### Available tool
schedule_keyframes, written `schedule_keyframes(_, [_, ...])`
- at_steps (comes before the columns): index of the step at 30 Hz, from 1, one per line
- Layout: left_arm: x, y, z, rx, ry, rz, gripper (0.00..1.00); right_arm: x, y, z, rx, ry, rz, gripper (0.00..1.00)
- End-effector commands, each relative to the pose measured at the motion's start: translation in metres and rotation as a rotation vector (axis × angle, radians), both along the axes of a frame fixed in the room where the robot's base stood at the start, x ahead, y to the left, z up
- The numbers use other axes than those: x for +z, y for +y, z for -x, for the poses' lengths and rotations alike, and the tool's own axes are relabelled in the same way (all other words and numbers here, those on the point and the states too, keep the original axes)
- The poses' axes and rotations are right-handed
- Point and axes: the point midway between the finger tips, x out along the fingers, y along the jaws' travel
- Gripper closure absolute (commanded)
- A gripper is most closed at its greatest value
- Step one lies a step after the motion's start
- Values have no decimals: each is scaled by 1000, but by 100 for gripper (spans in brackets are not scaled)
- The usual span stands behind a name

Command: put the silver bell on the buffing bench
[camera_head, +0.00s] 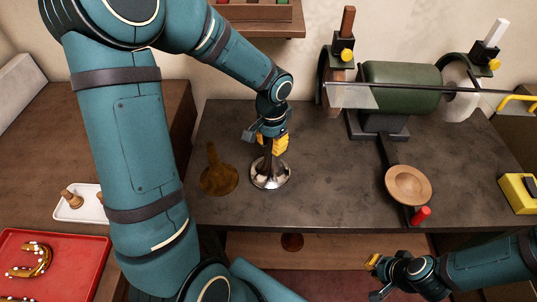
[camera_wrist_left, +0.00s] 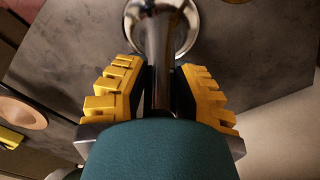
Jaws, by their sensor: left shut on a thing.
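The silver bell (camera_head: 270,175) stands mouth down, its flared rim at the dark top of the buffing bench (camera_head: 330,205). I cannot tell whether the rim touches the bench. My left gripper (camera_head: 270,145) is shut on the bell's narrow stem from above. In the left wrist view the silver bell (camera_wrist_left: 160,50) runs up between the yellow pads of the left gripper (camera_wrist_left: 158,95), with its flare partly cut off at the top. My right gripper (camera_head: 375,275) is low at the right, in front of the bench, away from the bell; its fingers are too small to read.
A brown bell-shaped piece (camera_head: 217,175) stands just left of the silver bell. A green buffing motor (camera_head: 402,88) stands at the back right. A wooden dish (camera_head: 408,185) and a red-handled tool (camera_head: 421,215) lie to the right. A red tray (camera_head: 60,265) is at lower left. The bench's middle is clear.

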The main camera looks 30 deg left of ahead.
Motion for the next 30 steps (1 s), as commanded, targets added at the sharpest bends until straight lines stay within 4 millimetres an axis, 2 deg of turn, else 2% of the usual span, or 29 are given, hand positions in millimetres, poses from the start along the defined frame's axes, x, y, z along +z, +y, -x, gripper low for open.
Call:
schedule_keyframes(5, [-13, 0, 0, 0, 1, 1, 100, -2, 0, 0, 0, 0, 0, 100])
schedule_keyframes(11, [-39, 0, 0, -1, 1, 1, 100, -5, 0, 0, 0, 0, 1, 100])
schedule_keyframes(20, [-41, 0, 0, 0, -1, 0, 100, -6, 0, 0, 0, 0, 1, 100])
schedule_keyframes(21, [-42, 0, 0, 0, -1, 0, 64, -6, 0, 0, 0, 0, 1, 100])
schedule_keyframes(23, [-41, 0, 0, 0, -1, 0, 44, -6, 0, 0, 0, 0, 1, 100])
schedule_keyframes(30, [-41, 0, 0, 0, -1, 0, 44, -6, 0, 0, 0, 0, 1, 100])
